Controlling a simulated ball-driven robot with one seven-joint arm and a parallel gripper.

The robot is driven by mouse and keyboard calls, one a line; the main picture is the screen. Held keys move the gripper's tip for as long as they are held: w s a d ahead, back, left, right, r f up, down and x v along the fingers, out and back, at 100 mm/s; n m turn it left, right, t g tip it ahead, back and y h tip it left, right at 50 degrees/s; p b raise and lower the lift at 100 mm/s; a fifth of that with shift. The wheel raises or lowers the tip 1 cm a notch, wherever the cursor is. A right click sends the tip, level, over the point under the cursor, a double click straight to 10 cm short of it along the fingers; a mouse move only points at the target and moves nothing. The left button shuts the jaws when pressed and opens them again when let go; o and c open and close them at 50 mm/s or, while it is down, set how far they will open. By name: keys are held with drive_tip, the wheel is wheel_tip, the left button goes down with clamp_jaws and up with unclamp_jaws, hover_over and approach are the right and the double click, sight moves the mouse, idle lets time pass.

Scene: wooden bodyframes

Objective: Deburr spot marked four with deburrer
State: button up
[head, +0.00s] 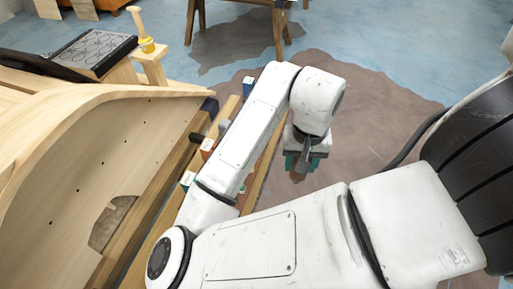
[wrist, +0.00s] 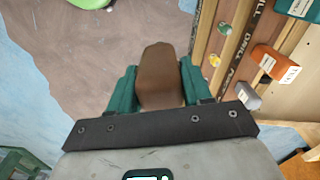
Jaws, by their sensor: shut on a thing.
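My gripper (head: 303,161) hangs over the open floor, to the right of the wooden bodyframe (head: 120,125) in the head view. In the wrist view, my gripper (wrist: 160,92) has its teal fingers shut on a brown tool (wrist: 160,72), which has a blunt brown body. The brown tool (head: 299,176) also shows below the fingers in the head view. It may be the deburrer, but its working tip is hidden. The bodyframe's curved side has several small dark holes and a cut-out. I cannot make out a mark four on it.
A wooden tool rack beside the bodyframe carries an orange block (wrist: 274,64), a grey block (wrist: 248,95) and a green block (wrist: 294,6). Its dark strip (wrist: 240,40) bears "DRILL" lettering. A dark panel (head: 92,50) and a yellow-based tool (head: 147,44) stand at upper left.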

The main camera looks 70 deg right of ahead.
drive_tip(key=w+a+f+n, duration=0.3)
drive_tip(key=w+a+n, duration=0.4)
drive_tip(key=w, duration=0.6)
drive_tip(key=w+a+f+n, duration=0.3)
drive_tip(key=w+a+n, duration=0.4)
drive_tip(key=w+a, duration=0.4)
drive_tip(key=w, duration=0.3)
drive_tip(key=shift+w+a, duration=0.3)
drive_tip(key=shift+a, duration=0.1)
drive_tip(key=shift+a+f, duration=0.1)
drive_tip(key=shift+f, duration=0.05)
